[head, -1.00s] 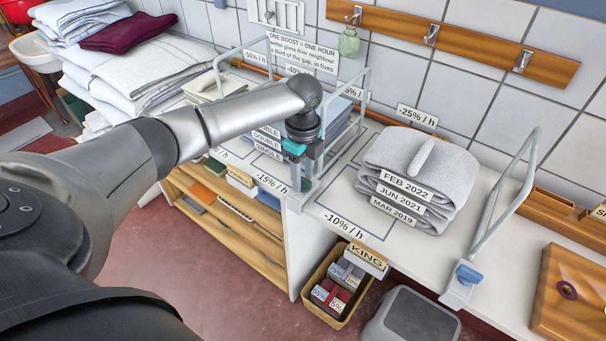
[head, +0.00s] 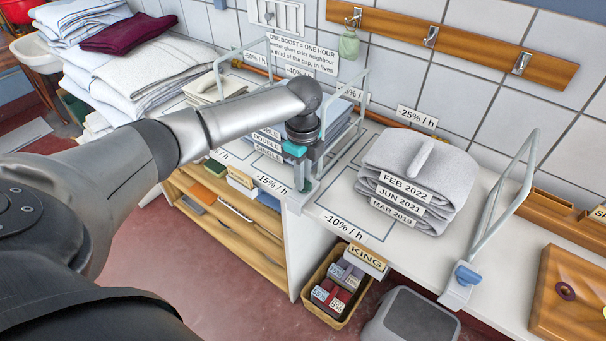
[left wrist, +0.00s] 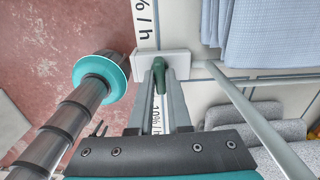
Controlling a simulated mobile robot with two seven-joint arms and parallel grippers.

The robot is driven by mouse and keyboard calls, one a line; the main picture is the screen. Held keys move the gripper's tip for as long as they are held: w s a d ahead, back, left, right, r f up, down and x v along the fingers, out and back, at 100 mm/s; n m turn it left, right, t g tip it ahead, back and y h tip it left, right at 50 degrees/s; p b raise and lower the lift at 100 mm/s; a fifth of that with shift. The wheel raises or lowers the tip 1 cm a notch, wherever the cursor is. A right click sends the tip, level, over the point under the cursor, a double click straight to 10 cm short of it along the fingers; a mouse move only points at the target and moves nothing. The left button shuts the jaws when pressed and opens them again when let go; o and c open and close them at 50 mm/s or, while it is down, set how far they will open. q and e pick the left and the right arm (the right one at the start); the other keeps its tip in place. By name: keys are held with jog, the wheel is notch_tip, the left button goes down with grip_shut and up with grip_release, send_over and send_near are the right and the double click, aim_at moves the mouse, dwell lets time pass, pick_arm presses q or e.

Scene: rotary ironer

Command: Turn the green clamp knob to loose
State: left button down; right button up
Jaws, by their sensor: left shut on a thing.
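The green clamp knob (head: 304,186) sits on the white clamp at the front shelf edge, at the foot of a pale metal divider frame (head: 345,122). My left gripper (head: 309,172) reaches down onto it from above. In the left wrist view the green knob (left wrist: 158,70) is between the two grey fingertips (left wrist: 160,78), and they are shut on it. The white clamp block (left wrist: 180,63) lies just beyond the tips. The fingers partly hide the knob in the head view. My right gripper is not in view.
A grey towel stack (head: 418,170) stands right of the clamp, and blue folded linen (left wrist: 275,35) is close by on the other side. A second divider with a blue knob (head: 467,274) is farther right. Shelf space in front of the grey stack is clear.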

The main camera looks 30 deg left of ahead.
pick_arm(q)
jog(key=n+p, duration=0.7)
jog(key=p, duration=0.2)
jog(key=shift+r, duration=0.2)
jog(key=shift+n+p, duration=0.3)
jog(key=shift+n, duration=0.1)
jog(key=n+p, duration=0.3)
jog(key=n, duration=0.1)
jog(key=shift+f+n, duration=0.1)
jog(key=shift+n, duration=0.2)
jog(key=n+p, duration=0.1)
jog(key=n, duration=0.2)
jog(key=shift+p, duration=0.3)
jog(key=shift+n+p, duration=0.35)
jog(key=shift+n, duration=0.65)
jog(key=shift+f+n, duration=0.1)
jog(key=shift+n, duration=0.2)
jog(key=c, duration=0.9)
grip_release()
jog(key=shift+o, duration=0.2)
